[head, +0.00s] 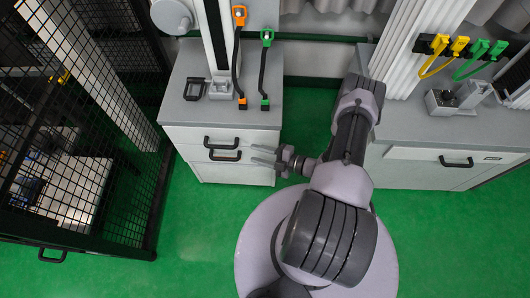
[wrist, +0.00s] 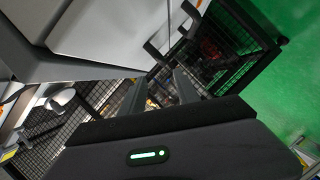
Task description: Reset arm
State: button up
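My gripper (head: 256,154) is at the end of my bent arm, in front of the left grey cabinet (head: 186,112). Its fingers point left, close to the cabinet's drawer fronts and black handles (head: 222,149). I cannot tell whether they touch the cabinet. In the wrist view, the two fingers of my gripper (wrist: 158,82) stand apart with nothing visible between them. A drawer front (wrist: 110,24) fills the upper left there, close to the fingers.
A black mesh cage (head: 82,120) stands at the left. Another grey cabinet (head: 440,150) with a metal fixture (head: 458,97) is at the right. Orange and green cable tools (head: 264,70) stand on the left cabinet. Green floor (head: 190,240) is clear at lower left.

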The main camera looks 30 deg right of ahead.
jog(key=v, duration=0.3)
